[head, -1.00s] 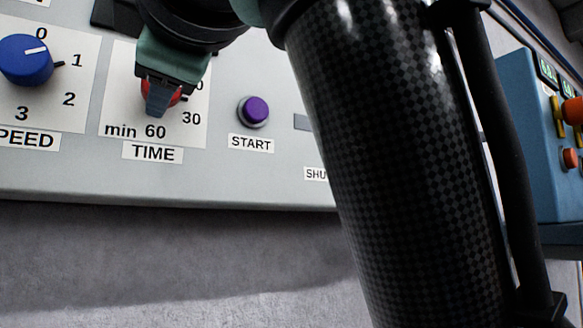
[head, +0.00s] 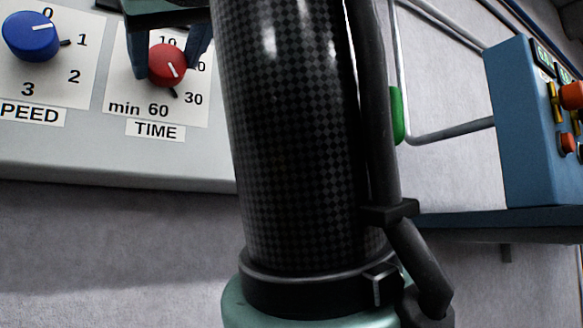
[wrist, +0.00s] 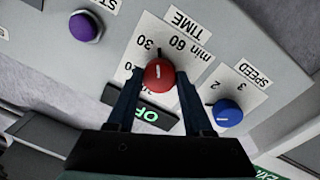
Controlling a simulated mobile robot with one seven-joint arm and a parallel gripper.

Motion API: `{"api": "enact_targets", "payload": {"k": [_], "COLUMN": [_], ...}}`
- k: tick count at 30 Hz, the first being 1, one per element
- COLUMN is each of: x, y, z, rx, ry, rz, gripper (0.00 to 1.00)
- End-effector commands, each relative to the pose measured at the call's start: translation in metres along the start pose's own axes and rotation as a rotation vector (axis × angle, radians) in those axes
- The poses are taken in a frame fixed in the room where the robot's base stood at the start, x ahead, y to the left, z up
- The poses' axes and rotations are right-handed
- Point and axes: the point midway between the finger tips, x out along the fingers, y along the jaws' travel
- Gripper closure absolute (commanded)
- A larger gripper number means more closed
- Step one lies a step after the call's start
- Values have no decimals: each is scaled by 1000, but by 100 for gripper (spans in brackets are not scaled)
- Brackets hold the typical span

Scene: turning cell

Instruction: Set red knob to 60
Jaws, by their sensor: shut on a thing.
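The red knob (head: 167,65) is on the white TIME plate (head: 120,90) of the grey panel, with marks including 30 and 60. Its white line and black pointer aim down, between 30 and 60. My gripper (head: 168,56) has one finger on each side of the red knob, shut on it. In the wrist view, the red knob (wrist: 158,76) lies between the two fingertips of my gripper (wrist: 159,82), and the black pointer again shows between 30 and 60. Part of the scale near 10 is hidden by the fingers.
The blue SPEED knob (head: 30,37) is close to the left of the red knob. A purple START button (wrist: 86,26) shows in the wrist view, as does a green display (wrist: 152,115). A blue control box (head: 525,125) stands at the right.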

Motion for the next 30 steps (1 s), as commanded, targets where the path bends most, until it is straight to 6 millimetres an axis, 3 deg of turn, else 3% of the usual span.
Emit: {"api": "enact_targets", "payload": {"k": [15, 30], "x": [-1, -1], "y": [1, 2], "z": [-4, -4], "rx": [440, 609], "ry": [-17, -27], "rz": [7, 9], "gripper": [100, 100]}}
